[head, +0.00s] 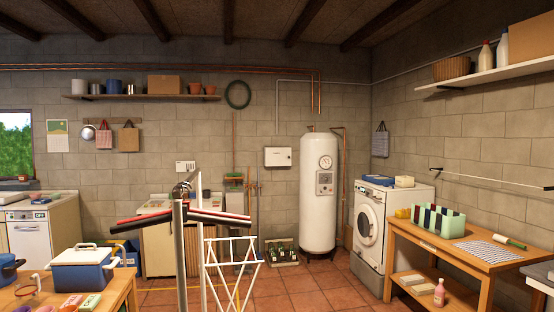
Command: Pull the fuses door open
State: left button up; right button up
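A white flat box (278,157) hangs on the back wall, left of the water heater. It looks like the fuse box, and its front appears shut. Any lettering on it is too small to read. A smaller white wall unit (185,167) with dark marks on its face hangs further left, above a counter. Neither of my grippers shows in the head view.
A grey post with red and black bars (215,215) and a white folding rack (232,262) stand in front. A white water heater (318,205), a washing machine (368,235) and a wooden table (440,245) stand at the right. Tiled floor (290,288) shows between.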

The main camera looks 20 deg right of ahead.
aim_at(275, 157)
jog(key=i+l+z, duration=0.2)
jog(key=l+z, duration=0.2)
jog(key=l, duration=0.2)
jog(key=i+l+z, duration=0.25)
jog(key=l+z, duration=0.15)
jog(key=l, duration=0.15)
jog(key=i+l+z, duration=0.35)
jog(key=l, duration=0.15)
jog(key=i+l+z, duration=0.4)
jog(key=i+l+u, duration=0.1)
jog(key=i+u, duration=0.15)
jog(key=i, duration=0.25)
jog(key=i+l+u, duration=0.25)
jog(key=i, duration=0.3)
jog(key=i+u, duration=0.25)
jog(key=i, duration=0.8)
jog(key=i+u, duration=0.2)
jog(key=i, duration=0.85)
jog(key=i+u, duration=0.1)
jog(key=i, duration=1.1)
jog(key=i+u, duration=0.1)
jog(key=i, duration=1.15)
jog(key=i+j+z, duration=0.45)
jog(key=i, duration=0.25)
jog(key=i+j+z, duration=0.5)
jog(key=i, duration=0.15)
